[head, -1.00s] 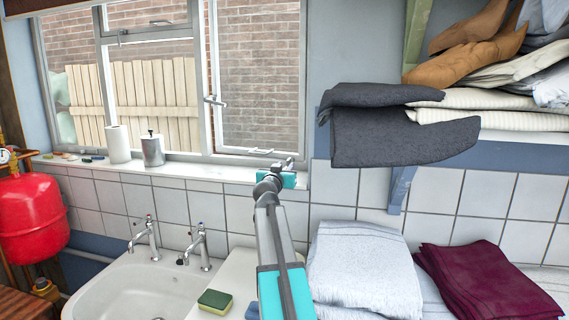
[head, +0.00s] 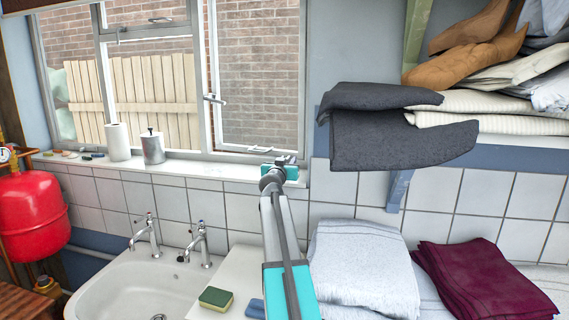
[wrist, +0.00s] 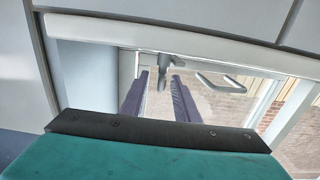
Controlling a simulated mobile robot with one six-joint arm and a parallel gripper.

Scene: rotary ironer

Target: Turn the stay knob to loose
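The stay knob (wrist: 163,68) is a small grey piece on the window's bottom frame, in the wrist view. The stay's looped metal end (wrist: 215,82) shows to its right, and also in the head view (head: 260,149). My gripper (wrist: 160,80) is open, its two dark fingers pointing at the knob, one on each side of it in the picture. I cannot tell whether either finger touches it. In the head view my gripper (head: 287,160) is at the right end of the window sill and hides the knob. The knob's setting cannot be read.
A paper roll (head: 118,142) and a metal canister (head: 153,148) stand on the sill (head: 200,172), left of my gripper. Dark folded cloth (head: 395,135) overhangs the shelf at right. Below are a sink (head: 120,285), taps (head: 200,243), a sponge (head: 215,298) and folded towels (head: 362,265).

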